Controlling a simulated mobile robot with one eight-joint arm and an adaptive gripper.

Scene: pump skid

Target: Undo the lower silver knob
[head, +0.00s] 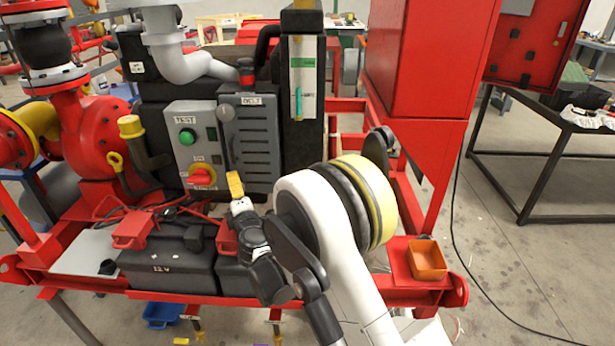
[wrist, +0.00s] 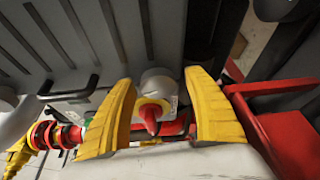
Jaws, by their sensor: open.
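The lower silver knob (wrist: 158,80) shows in the wrist view as a round grey dome on the ribbed grey belt cover (wrist: 50,40). My gripper (wrist: 161,77) is open, its two yellow fingers on either side of the knob in the picture. A gap shows on both sides; I cannot tell the depth. In the head view my gripper (head: 236,184) is at the lower part of the belt cover (head: 257,140) and hides the lower knob. The upper silver knob (head: 226,113) sits near the top of the cover.
The grey TEST box (head: 183,125) stands close left of the cover, with a green button (head: 187,137) and a red switch (head: 201,177). Batteries with red clamps (head: 132,230) lie below. An orange tray (head: 426,259) sits at the right on the red frame.

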